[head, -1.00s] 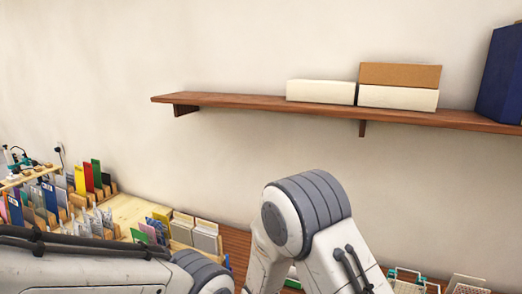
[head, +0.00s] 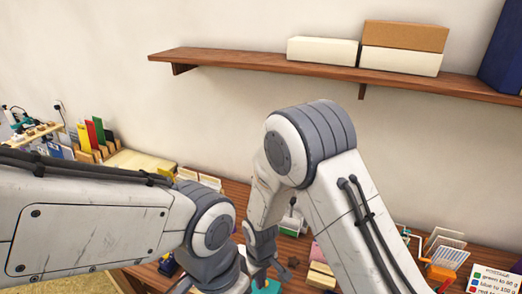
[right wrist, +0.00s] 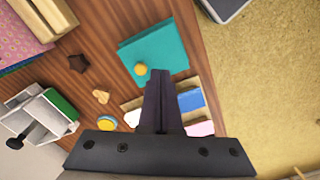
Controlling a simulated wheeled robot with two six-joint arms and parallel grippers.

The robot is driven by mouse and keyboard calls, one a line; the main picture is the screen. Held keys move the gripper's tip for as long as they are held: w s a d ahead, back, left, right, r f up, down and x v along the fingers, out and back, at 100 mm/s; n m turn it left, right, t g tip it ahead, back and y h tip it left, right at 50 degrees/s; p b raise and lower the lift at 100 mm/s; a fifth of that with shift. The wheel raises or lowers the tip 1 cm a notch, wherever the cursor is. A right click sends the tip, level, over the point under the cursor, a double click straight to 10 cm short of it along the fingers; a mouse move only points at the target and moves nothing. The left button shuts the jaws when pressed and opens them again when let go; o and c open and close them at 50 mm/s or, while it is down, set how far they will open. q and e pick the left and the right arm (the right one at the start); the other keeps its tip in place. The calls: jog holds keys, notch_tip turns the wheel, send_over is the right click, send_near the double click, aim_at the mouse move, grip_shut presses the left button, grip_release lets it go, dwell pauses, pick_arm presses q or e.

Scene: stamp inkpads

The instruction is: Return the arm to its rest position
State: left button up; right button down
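My right arm (head: 310,150) is bent in the middle of the head view. My right gripper (head: 262,280) hangs low over the wooden desk, partly hidden by the arms and cut by the lower edge. In the right wrist view its two dark fingers (right wrist: 160,78) lie together, with nothing visible between them. They point at a teal square (right wrist: 155,45) with a small yellow round thing (right wrist: 141,69) on it; contact cannot be told. My left arm (head: 110,220) comes in from the left; its gripper is not visible.
A wooden shelf (head: 225,63) with boxes runs along the wall above the arms. The desk (right wrist: 95,60) holds a brown star (right wrist: 78,63), a white and green device (right wrist: 45,115) and a blue block (right wrist: 190,100). A wire rack (head: 445,242) stands at the right.

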jog(key=s+r, duration=0.5)
jog(key=r, duration=0.8)
jog(key=s+d+r+y, duration=0.1)
jog(key=s+d+r, duration=0.4)
jog(key=s+r, duration=0.4)
jog(key=s, duration=0.3)
jog(key=shift+r, duration=0.35)
